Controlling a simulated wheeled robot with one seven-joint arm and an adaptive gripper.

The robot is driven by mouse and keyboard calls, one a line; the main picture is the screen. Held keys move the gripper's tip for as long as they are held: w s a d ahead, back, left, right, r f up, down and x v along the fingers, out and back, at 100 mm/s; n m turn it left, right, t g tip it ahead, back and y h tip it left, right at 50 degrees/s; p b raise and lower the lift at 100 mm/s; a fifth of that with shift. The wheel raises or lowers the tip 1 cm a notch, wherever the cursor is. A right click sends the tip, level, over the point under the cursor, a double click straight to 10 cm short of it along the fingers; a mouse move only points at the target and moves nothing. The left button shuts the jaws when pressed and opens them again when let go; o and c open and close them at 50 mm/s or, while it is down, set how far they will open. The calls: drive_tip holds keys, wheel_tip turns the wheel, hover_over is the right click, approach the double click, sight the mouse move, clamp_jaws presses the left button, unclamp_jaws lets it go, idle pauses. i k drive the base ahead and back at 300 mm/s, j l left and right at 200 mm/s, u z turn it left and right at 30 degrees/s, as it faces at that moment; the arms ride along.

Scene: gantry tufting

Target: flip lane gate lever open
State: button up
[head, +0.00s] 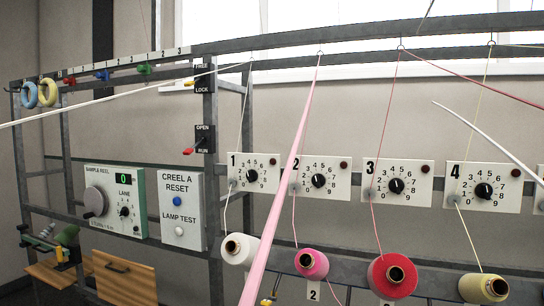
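A red-tipped lever (193,148) sticks out to the left from a small black plate (205,138) marked OPEN above and RUN below. The plate is on the grey upright post left of the picture's middle. The lever slants down and left, with its red tip about level with the RUN mark. No plate in view is labelled as a lane gate. My gripper is not in this view.
Above is a FREE/LOCK plate (202,78) with a yellow-tipped lever. A CREEL A panel (182,212) stands below. Numbered dial plates (320,177) and yarn cones (392,275) fill the right. Pink yarn (276,215) and white yarn (120,95) cross the foreground.

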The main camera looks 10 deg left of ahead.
sight(188, 151)
drive_tip(key=j+u, duration=0.1)
drive_tip(key=u, duration=0.25)
drive_tip(key=j+u, duration=0.1)
drive_tip(key=u, duration=0.3)
drive_tip(key=j+u, duration=0.1)
drive_tip(key=u, duration=0.25)
drive_tip(key=k, duration=0.05)
